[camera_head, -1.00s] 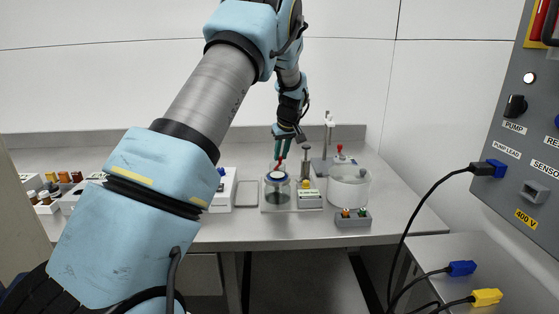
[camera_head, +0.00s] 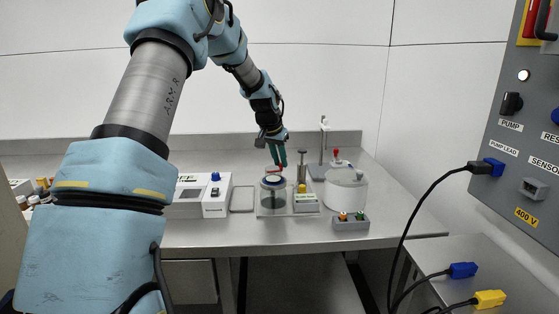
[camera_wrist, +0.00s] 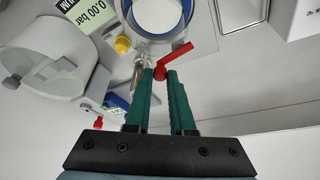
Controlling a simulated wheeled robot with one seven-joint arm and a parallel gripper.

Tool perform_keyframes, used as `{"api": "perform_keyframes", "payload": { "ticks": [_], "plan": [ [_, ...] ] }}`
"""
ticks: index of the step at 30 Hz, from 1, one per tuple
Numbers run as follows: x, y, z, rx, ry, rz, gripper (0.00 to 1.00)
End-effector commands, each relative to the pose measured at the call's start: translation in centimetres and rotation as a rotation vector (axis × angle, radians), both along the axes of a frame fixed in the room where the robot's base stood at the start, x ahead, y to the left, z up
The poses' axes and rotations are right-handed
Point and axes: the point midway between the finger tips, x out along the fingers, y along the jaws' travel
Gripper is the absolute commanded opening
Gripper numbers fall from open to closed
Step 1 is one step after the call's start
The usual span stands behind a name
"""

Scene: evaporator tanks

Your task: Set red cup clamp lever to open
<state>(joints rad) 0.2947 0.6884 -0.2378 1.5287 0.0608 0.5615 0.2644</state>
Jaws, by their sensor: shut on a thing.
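The red clamp lever (camera_wrist: 176,58) shows in the wrist view beside the blue-rimmed cup (camera_wrist: 160,38). Its lower end lies between the green fingertips of my gripper (camera_wrist: 159,74), and its other end points up and to the right. My gripper is shut on the lever. In the head view my gripper (camera_head: 276,157) hangs from above over the cup (camera_head: 273,197), a clear jar with a dark blue rim. The lever is only a small red patch (camera_head: 272,168) there, partly hidden by the fingers.
A gauge box with a yellow knob (camera_head: 306,199) stands right of the cup. A white device (camera_head: 215,196) stands left. The front bench edge is clear.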

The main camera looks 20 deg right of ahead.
Motion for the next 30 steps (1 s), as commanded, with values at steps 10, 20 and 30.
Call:
{"api": "perform_keyframes", "payload": {
  "ticks": [10,20,30],
  "plan": [
    [-0.38,0.15,0.06,0.000,0.000,-0.178,0.00],
    [-0.53,0.14,0.02,0.000,0.001,-0.226,0.00],
    [-0.56,0.16,-0.02,0.001,0.001,-0.227,0.24]
  ]
}}
